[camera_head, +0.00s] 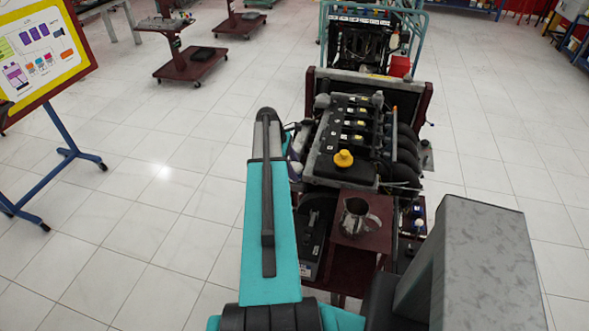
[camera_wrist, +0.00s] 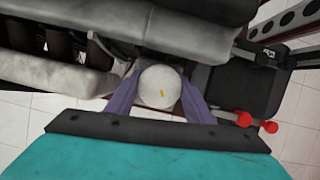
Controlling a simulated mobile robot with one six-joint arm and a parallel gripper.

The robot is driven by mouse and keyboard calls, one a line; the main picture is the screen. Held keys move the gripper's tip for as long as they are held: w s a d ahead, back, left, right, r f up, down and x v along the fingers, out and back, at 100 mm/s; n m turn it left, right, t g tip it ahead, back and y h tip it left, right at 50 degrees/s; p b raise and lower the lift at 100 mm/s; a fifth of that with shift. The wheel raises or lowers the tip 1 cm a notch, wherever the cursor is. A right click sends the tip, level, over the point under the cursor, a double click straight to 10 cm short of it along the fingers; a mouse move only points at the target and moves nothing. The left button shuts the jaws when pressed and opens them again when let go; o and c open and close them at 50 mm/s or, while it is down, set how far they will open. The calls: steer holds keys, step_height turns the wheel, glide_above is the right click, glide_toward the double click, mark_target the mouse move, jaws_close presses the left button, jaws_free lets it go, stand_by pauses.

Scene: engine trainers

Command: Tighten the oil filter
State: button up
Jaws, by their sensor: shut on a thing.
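A metal jug (camera_head: 355,216) stands on a dark red shelf (camera_head: 342,238) at the front of the trainer. A black battery (camera_head: 312,245) is left of it. Red knobs (camera_wrist: 244,119) show right of the gripper. The tiled floor to the left is clear up to a poster stand (camera_head: 66,150).

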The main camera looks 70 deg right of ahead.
steer(key=shift+m, duration=0.3)
steer(key=shift+d+m+y+b, duration=0.1)
steer(key=shift+m+y+b, duration=0.4)
steer(key=shift+m, duration=0.7)
steer(key=shift+m+y, duration=0.6)
steer(key=shift+m, duration=0.8)
steer(key=o, duration=1)
steer(key=shift+o, duration=0.2)
steer(key=shift+r, duration=0.1)
